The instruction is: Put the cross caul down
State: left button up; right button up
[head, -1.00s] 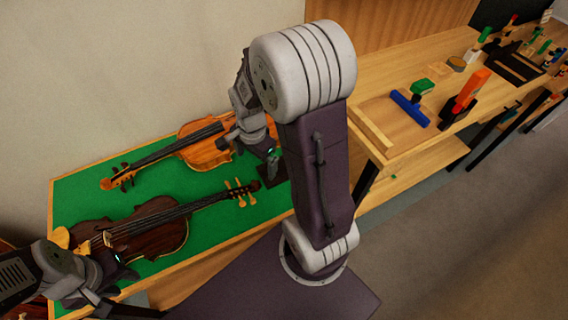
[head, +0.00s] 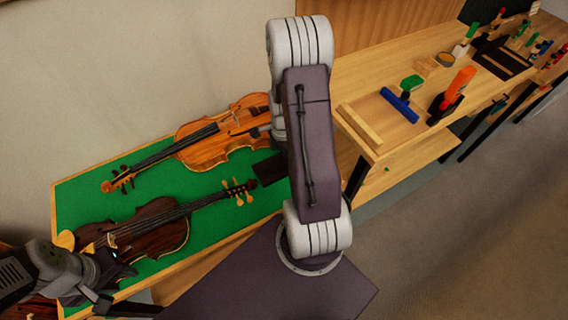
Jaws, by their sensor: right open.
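A dark flat block (head: 270,169) lies at the right end of the green mat (head: 85,192), partly hidden by my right arm; I cannot tell whether it is the cross caul. A pale wooden bar (head: 360,128) lies along the left edge of the far bench. My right gripper (head: 266,131) is mostly hidden behind my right arm, open, near the upper violin and apart from the dark block. My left gripper (head: 100,298) is at the lower left, beside the dark violin; its jaws are not clear.
An orange-brown violin (head: 220,140) and a dark violin (head: 150,230) lie on the mat. A blue-headed tool (head: 400,105) and an orange-handled tool (head: 455,90) are on the far bench (head: 400,60). More tools stand at the back right.

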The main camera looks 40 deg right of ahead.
notch_tip(320, 180, down, 2)
jog(key=shift+w+f, duration=0.1)
jog(key=shift+w, duration=0.05)
jog(key=c, duration=1.6)
jog(key=r, duration=0.5)
jog(key=shift+s+d, duration=0.15)
jog(key=shift+s, duration=0.05)
jog(key=s+d+r, duration=0.2)
jog(key=s+r, duration=0.4)
jog(key=s, duration=0.5)
jog(key=shift+r+p, duration=0.15)
jog(key=shift+p, duration=0.25)
jog(key=shift+s, duration=0.1)
